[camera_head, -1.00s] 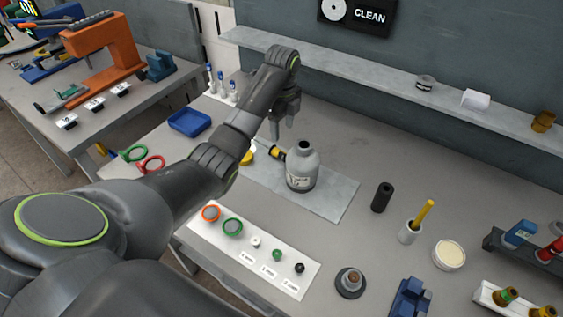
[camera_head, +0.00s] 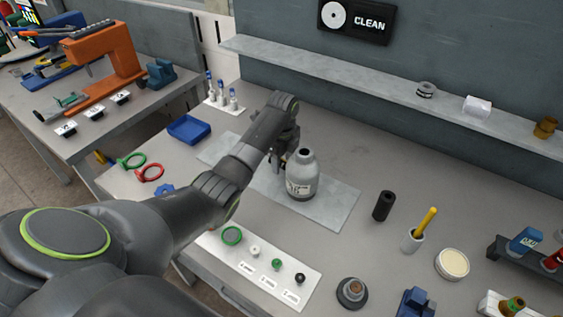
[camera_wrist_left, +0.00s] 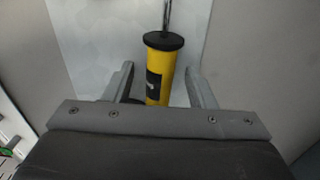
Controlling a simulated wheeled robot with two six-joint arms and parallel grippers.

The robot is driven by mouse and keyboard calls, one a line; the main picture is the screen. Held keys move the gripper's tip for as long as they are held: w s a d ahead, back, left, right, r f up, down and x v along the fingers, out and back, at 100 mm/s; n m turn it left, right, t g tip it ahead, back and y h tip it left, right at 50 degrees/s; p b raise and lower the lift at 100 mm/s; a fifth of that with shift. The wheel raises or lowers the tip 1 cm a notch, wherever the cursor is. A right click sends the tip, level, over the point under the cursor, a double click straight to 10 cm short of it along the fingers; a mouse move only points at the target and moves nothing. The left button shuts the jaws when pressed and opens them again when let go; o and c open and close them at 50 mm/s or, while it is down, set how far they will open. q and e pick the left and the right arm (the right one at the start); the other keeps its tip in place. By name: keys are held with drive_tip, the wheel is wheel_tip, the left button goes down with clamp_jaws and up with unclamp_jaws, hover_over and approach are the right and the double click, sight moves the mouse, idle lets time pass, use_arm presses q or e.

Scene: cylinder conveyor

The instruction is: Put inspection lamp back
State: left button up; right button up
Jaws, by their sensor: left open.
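The inspection lamp (camera_wrist_left: 165,75) is a yellow cylinder with a black collar and a dark label, seen in the left wrist view. It lies between the two fingers of my left gripper (camera_wrist_left: 161,78), which are open with a gap on each side of it. A thin dark rod runs from its collar toward the top of that view. In the head view my left gripper (camera_head: 280,164) is low over the light grey mat (camera_head: 332,208), just left of the grey bottle; my arm hides the lamp there. My right gripper is not in view.
A grey bottle (camera_head: 302,178) stands on the mat close beside my left gripper. A white board (camera_head: 256,262) with small rings and plugs lies in front. A black cylinder (camera_head: 383,206) and a cup with a yellow stick (camera_head: 412,240) stand to the right. A shelf (camera_head: 370,80) runs behind.

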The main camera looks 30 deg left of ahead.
use_arm(q)
clamp_jaws()
drive_tip(key=shift+r, duration=0.1)
